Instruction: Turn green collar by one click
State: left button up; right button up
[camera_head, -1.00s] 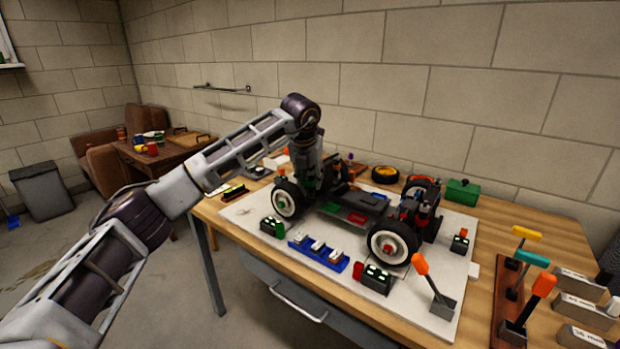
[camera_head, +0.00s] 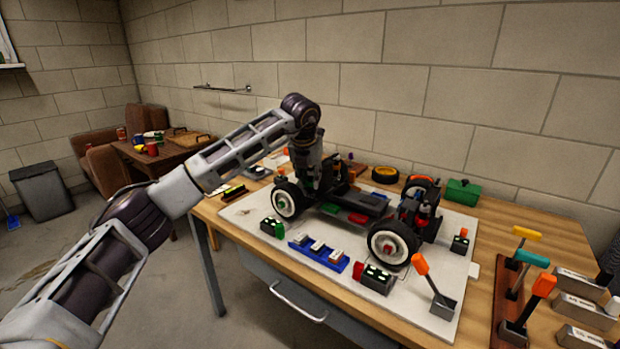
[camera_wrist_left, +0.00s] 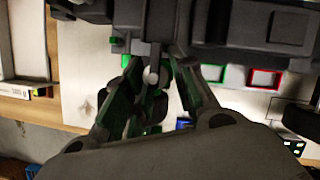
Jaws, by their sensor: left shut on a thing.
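The racecar chassis (camera_head: 362,200) stands on a white mat, with a white-rimmed wheel (camera_head: 285,201) at its left end and another wheel (camera_head: 390,243) nearer me. My left gripper (camera_head: 318,188) reaches down steeply over the left end of the car, beside that wheel. In the left wrist view its two fingers (camera_wrist_left: 157,72) close in from both sides under the dark chassis edge (camera_wrist_left: 235,30). Green parts and a pale round end show between them. The green collar is mostly hidden by the fingers, which appear shut on it. My right gripper is not in view.
A blue tray (camera_head: 342,267) with white-topped pieces lies in front of the car. An orange-tipped lever (camera_head: 421,265) stands at the mat's right front. A green box (camera_head: 463,192) is at the back. More levers (camera_head: 515,330) stand at right.

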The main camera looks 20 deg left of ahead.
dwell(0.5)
pick_arm(q)
jog(key=o, duration=1)
jog(key=shift+o, duration=0.2)
jog(key=v, duration=1.2)
jog(key=shift+d, duration=0.1)
